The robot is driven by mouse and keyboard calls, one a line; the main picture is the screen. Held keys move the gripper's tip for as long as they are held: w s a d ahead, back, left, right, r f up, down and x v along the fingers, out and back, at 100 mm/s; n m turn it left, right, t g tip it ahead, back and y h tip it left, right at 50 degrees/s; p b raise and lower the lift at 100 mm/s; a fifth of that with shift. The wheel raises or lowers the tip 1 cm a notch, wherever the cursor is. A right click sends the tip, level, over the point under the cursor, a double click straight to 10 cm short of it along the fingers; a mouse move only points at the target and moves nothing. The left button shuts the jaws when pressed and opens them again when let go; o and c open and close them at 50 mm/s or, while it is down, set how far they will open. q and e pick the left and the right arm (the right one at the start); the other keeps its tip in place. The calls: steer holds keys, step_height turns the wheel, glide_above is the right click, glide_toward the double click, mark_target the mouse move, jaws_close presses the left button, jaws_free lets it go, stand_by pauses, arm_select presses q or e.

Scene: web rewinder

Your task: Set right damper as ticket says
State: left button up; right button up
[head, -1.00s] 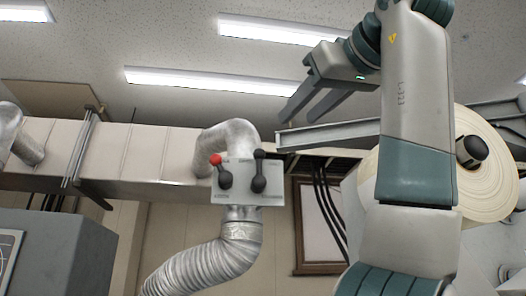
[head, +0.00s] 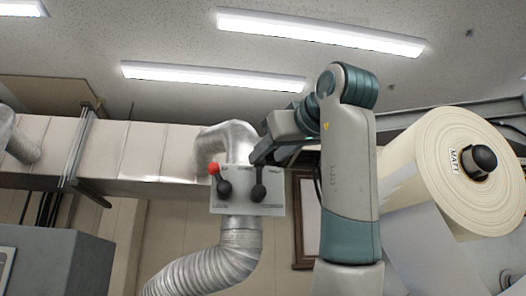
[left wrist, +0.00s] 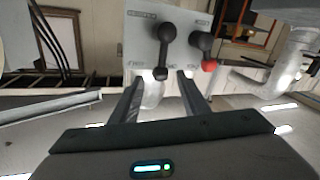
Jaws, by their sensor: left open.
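A pale damper panel (head: 240,205) hangs on the silver duct, with two dark levers. The left lever (head: 224,188) has a red knob (head: 213,168) and tilts up-left. The right lever (head: 258,191) points about straight up; its top is partly hidden by my left gripper (head: 256,158). In the left wrist view the panel appears upside down, and the right lever's black knob (left wrist: 160,73) shows between the two open fingertips of my left gripper (left wrist: 159,76). Whether they touch it I cannot tell. The panel's lettering is too small to read. No ticket is recognisable. My right gripper is out of view.
A silver flexible duct (head: 215,265) runs below the panel, and a beige wall duct (head: 150,150) runs behind it. A large paper roll (head: 455,175) stands at the right. A grey cabinet (head: 60,262) is at the lower left.

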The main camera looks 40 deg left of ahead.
mark_target(262, 160)
arm_select(q)
steer(key=shift+p+x, duration=0.6)
steer(key=shift+x, duration=1.3)
jaws_close()
